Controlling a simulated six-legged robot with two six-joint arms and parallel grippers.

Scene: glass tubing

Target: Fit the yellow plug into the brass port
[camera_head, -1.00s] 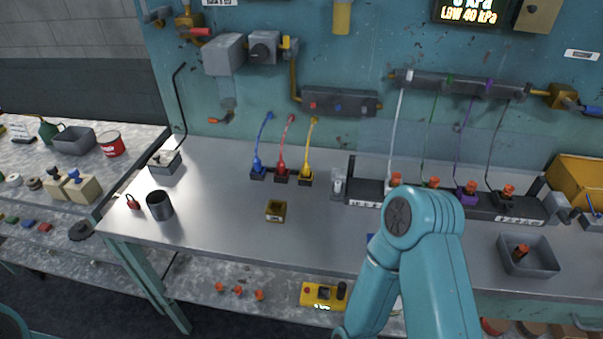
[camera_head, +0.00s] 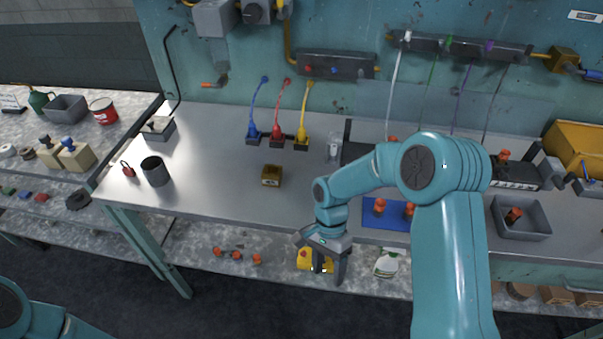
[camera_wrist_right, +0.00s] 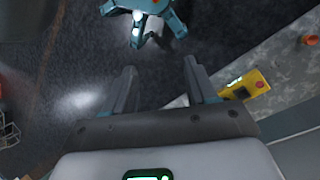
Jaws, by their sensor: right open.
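The yellow plug (camera_head: 302,138) hangs on the end of a yellow tube (camera_head: 306,102). It sits upright in a dark holder on the bench, right of a red plug (camera_head: 277,134) and a blue plug (camera_head: 252,133). A small brass block (camera_head: 271,175), which looks like the brass port, stands on the bench in front of them; its opening is not clear. My right gripper (camera_head: 329,278) is open and empty, pointing down in front of the bench edge, apart from the plug and block. The right wrist view shows its two spread fingers (camera_wrist_right: 160,82) over the floor. My left gripper is not in view.
A dark cup (camera_head: 155,171) stands on the left of the bench. A blue mat (camera_head: 372,221) with orange pieces and a grey tray (camera_head: 522,229) are on the right. A yellow control box (camera_head: 309,262) sits on the lower shelf, behind my right gripper. Bench around the brass block is clear.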

